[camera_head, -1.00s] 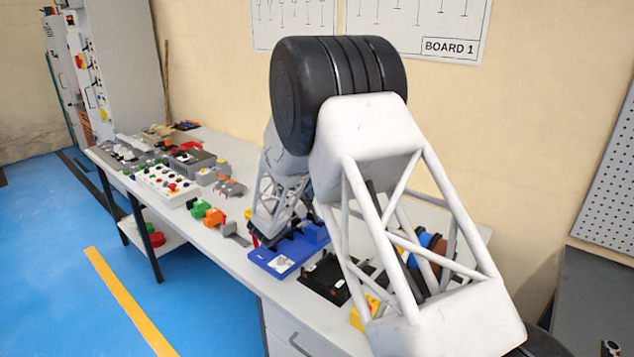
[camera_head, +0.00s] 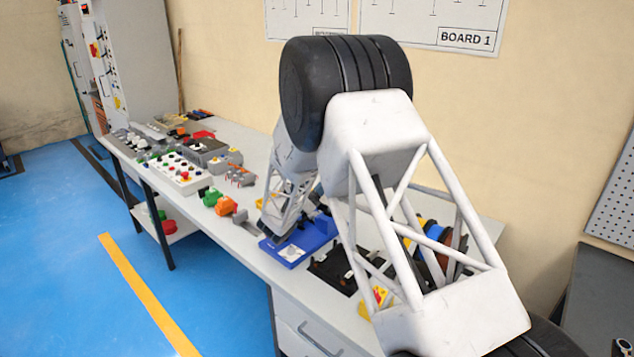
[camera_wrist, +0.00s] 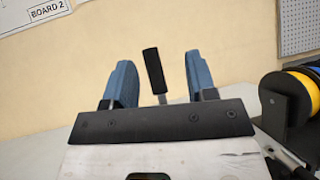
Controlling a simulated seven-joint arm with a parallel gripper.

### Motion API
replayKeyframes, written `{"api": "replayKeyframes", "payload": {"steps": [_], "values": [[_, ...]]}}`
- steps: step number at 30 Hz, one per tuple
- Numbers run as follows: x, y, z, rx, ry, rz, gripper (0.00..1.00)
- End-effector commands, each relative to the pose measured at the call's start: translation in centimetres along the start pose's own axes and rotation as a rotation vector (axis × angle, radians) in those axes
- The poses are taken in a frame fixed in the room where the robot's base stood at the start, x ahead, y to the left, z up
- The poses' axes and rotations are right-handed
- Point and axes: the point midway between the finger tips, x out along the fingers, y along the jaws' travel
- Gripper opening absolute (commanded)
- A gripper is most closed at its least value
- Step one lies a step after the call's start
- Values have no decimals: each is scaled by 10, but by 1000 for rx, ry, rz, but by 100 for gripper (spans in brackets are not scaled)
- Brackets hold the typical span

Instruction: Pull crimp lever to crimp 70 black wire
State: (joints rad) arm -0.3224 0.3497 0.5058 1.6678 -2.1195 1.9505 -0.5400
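A black lever handle (camera_wrist: 154,71) on a thin metallic rod stands between the two blue fingers of my gripper (camera_wrist: 158,82) in the wrist view. It leans slightly left. The fingers are apart, with a gap showing on both sides of the handle. In the head view, a blue device base (camera_head: 291,253) sits on the workbench under the end of my arm. My arm hides much of it, and the gripper itself cannot be made out clearly there. The black wire and the lever's foot cannot be made out.
The workbench (camera_head: 245,241) holds green and orange connectors (camera_head: 221,203) and a white button panel (camera_head: 180,173) to the left. A black tray (camera_head: 332,270) lies right of the blue base. Cable spools (camera_head: 432,238) stand behind my arm and at right in the wrist view (camera_wrist: 293,92).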

Motion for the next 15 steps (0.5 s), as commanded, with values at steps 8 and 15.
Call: {"api": "replayKeyframes", "payload": {"steps": [8, 15], "values": [[-2, 0, 0, 0, 0, 0, 52], [-18, 0, 0, 1, 0, 1, 52]]}}
